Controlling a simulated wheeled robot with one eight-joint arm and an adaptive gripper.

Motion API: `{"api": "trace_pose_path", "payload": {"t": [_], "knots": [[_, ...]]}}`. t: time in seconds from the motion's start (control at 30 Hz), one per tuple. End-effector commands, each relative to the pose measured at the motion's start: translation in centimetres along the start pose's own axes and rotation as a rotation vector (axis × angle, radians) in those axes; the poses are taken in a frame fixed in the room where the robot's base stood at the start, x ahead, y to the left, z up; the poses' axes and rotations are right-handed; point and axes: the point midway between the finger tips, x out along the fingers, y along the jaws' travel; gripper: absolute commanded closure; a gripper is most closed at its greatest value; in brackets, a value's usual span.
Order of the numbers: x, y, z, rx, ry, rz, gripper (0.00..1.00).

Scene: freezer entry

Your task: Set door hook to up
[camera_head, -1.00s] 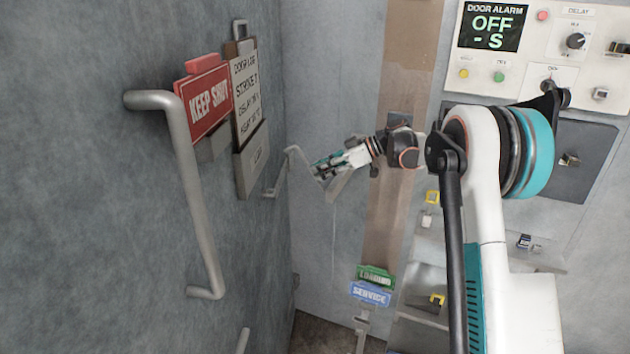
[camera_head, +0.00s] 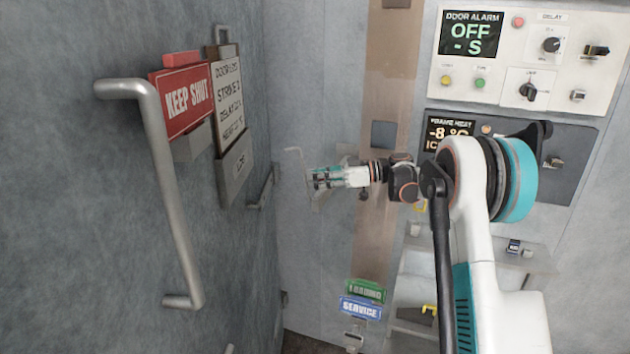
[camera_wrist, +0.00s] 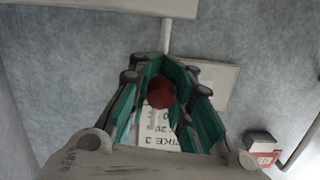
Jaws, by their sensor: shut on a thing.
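In the wrist view, a reddish-brown round end (camera_wrist: 159,93) sits between the teal-lined fingers of my gripper (camera_wrist: 165,72). A grey rod (camera_wrist: 166,35) runs up behind them to a pale plate. A grey bracket (camera_head: 264,186) is on the door beside the hook, with a gap between them in the picture.
The grey door (camera_head: 60,210) fills the left, with a large pull handle (camera_head: 172,190), a red KEEP SHUT sign (camera_head: 187,98) and a notice board (camera_head: 228,95). A door alarm panel (camera_head: 525,55) is at upper right. Green and blue tags (camera_head: 361,307) hang below my gripper.

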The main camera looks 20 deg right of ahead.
Motion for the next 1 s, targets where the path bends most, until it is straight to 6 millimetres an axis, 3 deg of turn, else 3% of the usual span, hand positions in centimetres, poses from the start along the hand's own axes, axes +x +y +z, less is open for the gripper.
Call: {"api": "trace_pose_path", "payload": {"t": [0.13,0.17,0.27,0.67,0.77,1.0], "knots": [[-0.1,0.0,0.2,0.000,-0.004,-0.001,1.00],[-0.1,0.0,0.2,0.000,-0.004,-0.001,0.79],[0.0,0.0,0.2,0.000,-0.004,-0.001,0.58],[-0.4,0.0,0.1,0.000,-0.002,0.000,0.58],[-1.4,0.0,0.1,0.001,-0.002,0.001,0.58],[-6.2,0.1,0.1,0.001,-0.002,0.002,0.58]]}}
